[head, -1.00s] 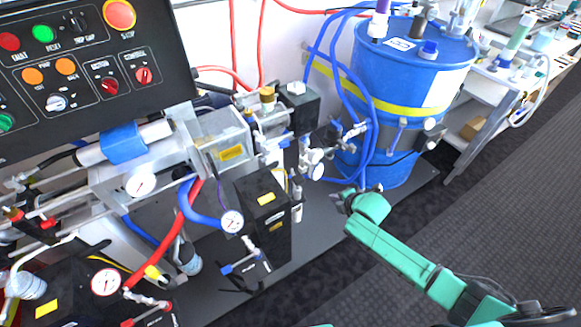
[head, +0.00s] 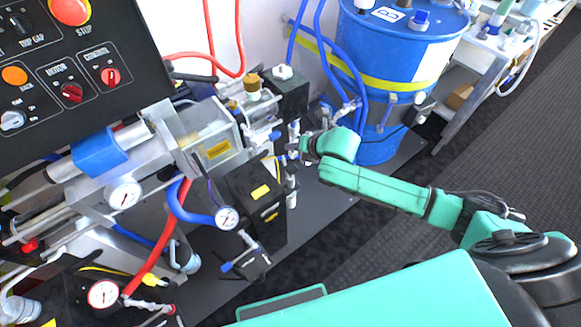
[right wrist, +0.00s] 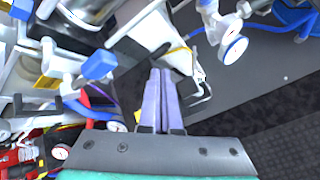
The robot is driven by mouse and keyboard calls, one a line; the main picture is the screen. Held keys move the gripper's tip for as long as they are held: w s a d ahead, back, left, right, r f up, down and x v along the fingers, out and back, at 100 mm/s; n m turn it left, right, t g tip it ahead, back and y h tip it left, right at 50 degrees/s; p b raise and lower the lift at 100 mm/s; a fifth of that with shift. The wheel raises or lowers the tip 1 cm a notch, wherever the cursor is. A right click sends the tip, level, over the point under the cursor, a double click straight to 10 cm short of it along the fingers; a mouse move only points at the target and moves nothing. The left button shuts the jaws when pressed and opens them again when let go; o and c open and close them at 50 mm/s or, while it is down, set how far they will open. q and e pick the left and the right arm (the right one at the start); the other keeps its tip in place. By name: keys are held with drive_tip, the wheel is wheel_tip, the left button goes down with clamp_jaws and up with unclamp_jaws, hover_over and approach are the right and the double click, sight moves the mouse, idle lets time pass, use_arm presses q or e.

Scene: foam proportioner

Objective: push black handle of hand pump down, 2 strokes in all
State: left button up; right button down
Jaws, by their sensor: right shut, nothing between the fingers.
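My right gripper (head: 292,151) reaches in from the right in the head view, beside the valves and fittings right of the black box (head: 254,200). In the right wrist view its two purple-grey fingers (right wrist: 161,72) are together and empty. A short dark piece (right wrist: 160,49) shows just past the fingertips; I cannot tell whether it is the black handle of the hand pump or whether the fingers touch it. I cannot clearly pick out the handle in the head view, where pipes and my gripper crowd that spot. My left gripper is not in view.
A blue drum (head: 400,60) with a yellow band stands behind my right gripper. Blue hoses (head: 345,75), a round gauge (head: 227,217) and a clear cylinder block (head: 205,140) crowd the area. A black control panel (head: 70,75) is upper left. Dark floor lies open at right.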

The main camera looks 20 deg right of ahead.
sight(293, 171)
wheel_tip(293, 171, down, 8)
drive_tip(key=b, duration=0.7)
drive_tip(key=shift+r, duration=0.1)
drive_tip(key=shift+f, duration=0.2)
drive_tip(key=shift+f, duration=0.1)
idle(1.2)
drive_tip(key=shift+f, duration=0.35)
drive_tip(key=shift+s+f+b, duration=0.15)
drive_tip(key=shift+f+b, duration=1.05)
drive_tip(key=shift+f, duration=0.6)
idle(1.2)
drive_tip(key=shift+r+p, duration=2.2)
drive_tip(key=shift+p, duration=0.15)
